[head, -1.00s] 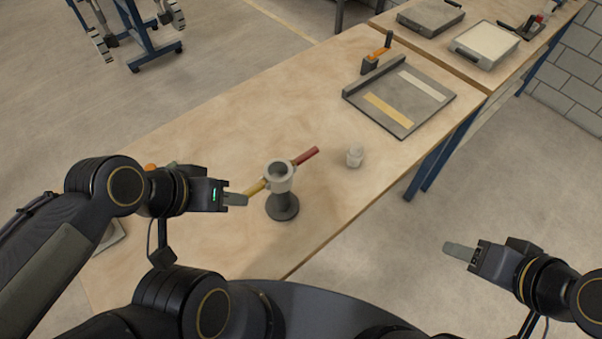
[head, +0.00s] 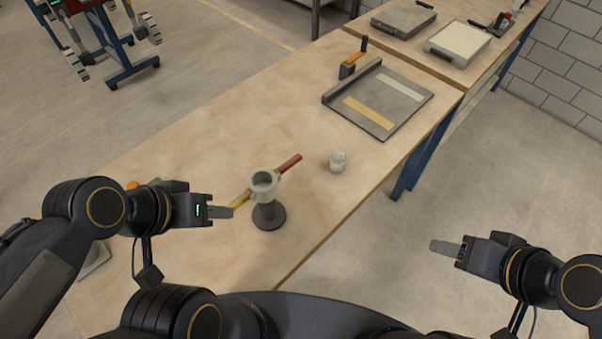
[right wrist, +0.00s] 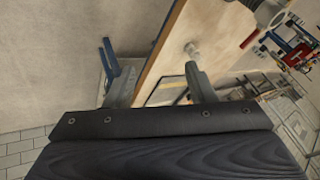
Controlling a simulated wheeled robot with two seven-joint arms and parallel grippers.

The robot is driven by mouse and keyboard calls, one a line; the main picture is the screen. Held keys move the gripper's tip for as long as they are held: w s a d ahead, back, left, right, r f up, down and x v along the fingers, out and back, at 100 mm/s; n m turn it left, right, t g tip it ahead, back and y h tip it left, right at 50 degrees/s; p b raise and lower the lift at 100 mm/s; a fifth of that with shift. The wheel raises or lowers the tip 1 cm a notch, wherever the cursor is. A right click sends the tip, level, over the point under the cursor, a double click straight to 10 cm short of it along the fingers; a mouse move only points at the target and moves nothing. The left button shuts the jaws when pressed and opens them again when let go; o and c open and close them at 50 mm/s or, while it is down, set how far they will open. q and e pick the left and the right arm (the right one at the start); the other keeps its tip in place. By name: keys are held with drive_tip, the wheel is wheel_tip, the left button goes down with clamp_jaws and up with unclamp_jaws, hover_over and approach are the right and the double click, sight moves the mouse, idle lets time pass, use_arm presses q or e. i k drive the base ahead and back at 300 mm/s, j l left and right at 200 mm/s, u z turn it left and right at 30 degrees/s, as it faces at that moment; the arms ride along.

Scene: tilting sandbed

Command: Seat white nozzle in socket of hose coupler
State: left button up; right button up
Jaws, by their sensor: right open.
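The hose coupler (head: 264,182) is a pale ring with an open socket on top. It stands upright on a dark round-based stand, with a yellow handle to the left and a red handle to the right. The white nozzle (head: 338,161) stands on the bench to the right of the coupler, and also shows in the right wrist view (right wrist: 191,49). My left gripper (head: 231,212) is at the end of the yellow handle; whether its jaws grip it is unclear. My right gripper (head: 433,246) is open and empty, off the bench's right side; its spread fingers show in the right wrist view (right wrist: 152,75).
A grey board (head: 378,100) with two pale strips and an orange-handled lever lies farther back on the bench. Two flat boxes stand on the far table. The bench (head: 200,150) is clear around the nozzle. The bench's edge runs between the nozzle and my right gripper.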

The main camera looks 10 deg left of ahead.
sight(269, 214)
drive_tip(key=i+l+u, duration=0.15)
drive_tip(key=l, duration=0.25)
drive_tip(key=i+l+u, duration=0.15)
drive_tip(key=l, duration=0.3)
drive_tip(key=i+l+u, duration=0.2)
drive_tip(key=l, duration=0.25)
drive_tip(key=i+l+u, duration=0.15)
drive_tip(key=l, duration=0.3)
drive_tip(key=l+u, duration=0.15)
drive_tip(key=l, duration=0.3)
